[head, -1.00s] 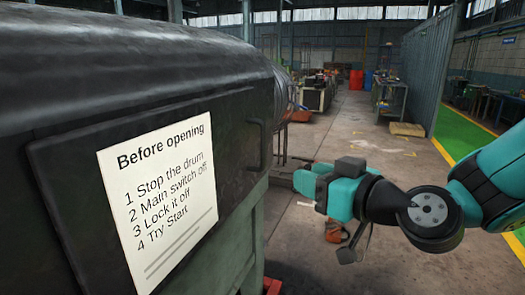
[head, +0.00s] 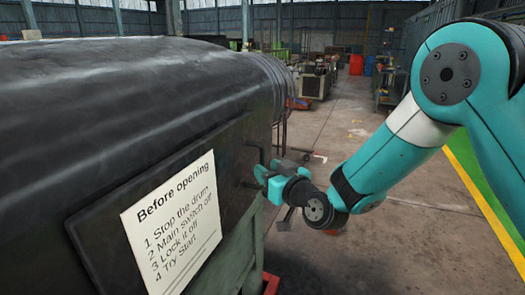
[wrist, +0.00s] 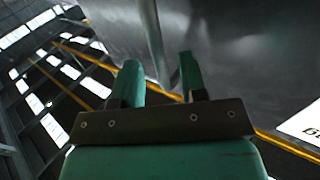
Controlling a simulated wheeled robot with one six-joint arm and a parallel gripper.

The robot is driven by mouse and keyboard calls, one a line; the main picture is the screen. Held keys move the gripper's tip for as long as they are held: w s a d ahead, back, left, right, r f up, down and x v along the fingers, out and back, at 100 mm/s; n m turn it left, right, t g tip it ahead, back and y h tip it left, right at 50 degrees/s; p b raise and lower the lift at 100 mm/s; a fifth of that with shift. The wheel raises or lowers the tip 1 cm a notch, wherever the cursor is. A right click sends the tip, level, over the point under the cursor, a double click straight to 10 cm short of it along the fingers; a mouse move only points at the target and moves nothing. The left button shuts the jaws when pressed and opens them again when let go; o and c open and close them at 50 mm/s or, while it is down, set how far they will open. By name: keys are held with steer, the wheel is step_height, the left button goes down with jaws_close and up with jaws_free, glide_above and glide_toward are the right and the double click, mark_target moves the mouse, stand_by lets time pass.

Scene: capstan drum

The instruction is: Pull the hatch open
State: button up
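The hatch (head: 95,225) is a dark, flat panel on the side of the black drum (head: 120,85), and it looks closed. Its dark handle (head: 250,163) stands near the panel's right edge. My gripper (head: 262,173) is close beside the handle, from the right; the head view does not show clearly whether they touch. In the wrist view, the two teal fingers of my gripper (wrist: 160,65) are apart. A grey bar (wrist: 153,38), perhaps the handle, runs towards the gap between them; I cannot tell whether it lies inside.
A white sign headed "Before opening" (head: 172,222) is fixed on the hatch; its edge shows in the wrist view (wrist: 308,125). A green frame (head: 240,240) carries the drum. The concrete floor (head: 400,240) to the right is open. Benches (head: 315,80) stand farther back.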

steer(key=shift+p+x, duration=0.4)
steer(key=shift+x, duration=1.05)
steer(key=shift+c, duration=0.5)
jaws_close()
